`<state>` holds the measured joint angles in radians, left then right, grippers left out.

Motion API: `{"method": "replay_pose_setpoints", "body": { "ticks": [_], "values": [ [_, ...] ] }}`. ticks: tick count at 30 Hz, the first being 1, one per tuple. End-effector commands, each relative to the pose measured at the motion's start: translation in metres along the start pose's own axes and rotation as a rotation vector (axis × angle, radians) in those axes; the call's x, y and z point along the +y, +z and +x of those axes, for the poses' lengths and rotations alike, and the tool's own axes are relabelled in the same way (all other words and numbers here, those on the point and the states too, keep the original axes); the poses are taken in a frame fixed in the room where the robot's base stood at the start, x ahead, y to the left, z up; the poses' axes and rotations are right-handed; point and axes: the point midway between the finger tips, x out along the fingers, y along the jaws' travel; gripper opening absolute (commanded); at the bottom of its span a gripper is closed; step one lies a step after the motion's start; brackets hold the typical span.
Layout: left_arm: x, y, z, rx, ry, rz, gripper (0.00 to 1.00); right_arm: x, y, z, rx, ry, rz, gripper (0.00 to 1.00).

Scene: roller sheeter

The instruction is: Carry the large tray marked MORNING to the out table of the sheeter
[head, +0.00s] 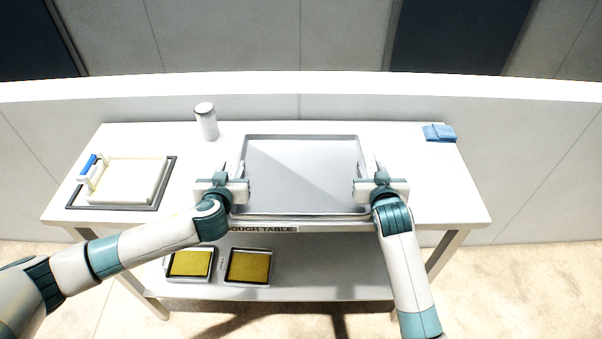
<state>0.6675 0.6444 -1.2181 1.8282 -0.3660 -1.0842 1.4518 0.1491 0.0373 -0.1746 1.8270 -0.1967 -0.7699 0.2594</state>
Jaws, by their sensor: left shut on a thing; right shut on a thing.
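A large grey metal tray (303,176) is in the middle of the white table, near its front edge, in the head view. It looks empty, and no MORNING mark can be read on it. My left gripper (238,172) is shut on the tray's left side. My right gripper (366,172) is shut on the tray's right side. I cannot tell whether the tray rests on the table or is slightly above it. The sheeter's out table is not recognisable in this view.
The table (440,190) has a front label reading "OUGH TABLE", partly hidden. A white canister (207,122) stands behind left, and a blue cloth (439,133) lies at back right. A dark-edged tray with a pale slab (130,180) is at left. Two yellow-filled trays (248,266) sit on the lower shelf.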

Motion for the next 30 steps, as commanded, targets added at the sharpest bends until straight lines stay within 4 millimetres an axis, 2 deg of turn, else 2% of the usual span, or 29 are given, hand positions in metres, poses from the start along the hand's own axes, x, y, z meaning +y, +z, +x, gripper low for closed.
{"method": "replay_pose_setpoints", "body": {
  "ticks": [11, 30],
  "values": [
    [-0.001, -0.006, -0.001, 0.002, -0.004, -0.001, 0.00, -0.001, -0.006, -0.002, 0.003, -0.003, -0.001, 0.00],
    [-0.003, -0.046, -0.015, 0.003, -0.007, -0.001, 0.00, -0.002, -0.045, -0.017, 0.003, -0.005, -0.001, 0.00]
  ]
}}
